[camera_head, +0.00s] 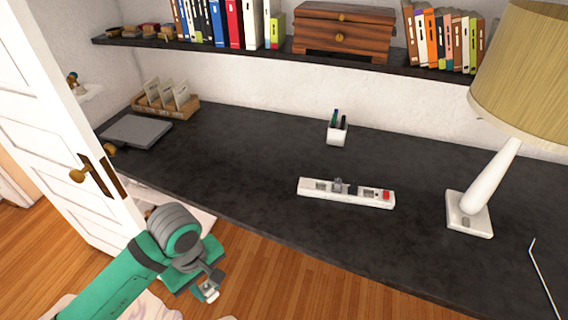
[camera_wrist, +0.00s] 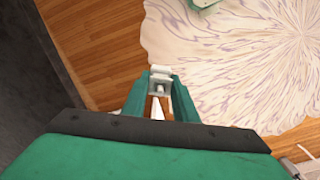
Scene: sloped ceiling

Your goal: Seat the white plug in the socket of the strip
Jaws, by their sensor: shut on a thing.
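My gripper (camera_head: 207,284) is shut on the white plug (camera_head: 211,295) at the lower left in the head view, off the desk's front edge and above the floor. In the wrist view my gripper (camera_wrist: 160,92) has its green fingers on both sides of the white plug (camera_wrist: 160,75). The white strip (camera_head: 346,193) lies on the dark desk, well to the right of and beyond my gripper. It has a red switch at its right end, and a grey plug sits in it near the middle. Fine socket detail is too small to tell.
The dark desk (camera_head: 240,165) is mostly clear around the strip. A pen cup (camera_head: 337,131) stands behind it, a lamp (camera_head: 468,214) to its right. A shelf (camera_head: 250,51) with books hangs above. A white door (camera_head: 60,130) stands at the left. A patterned rug (camera_wrist: 240,60) lies below.

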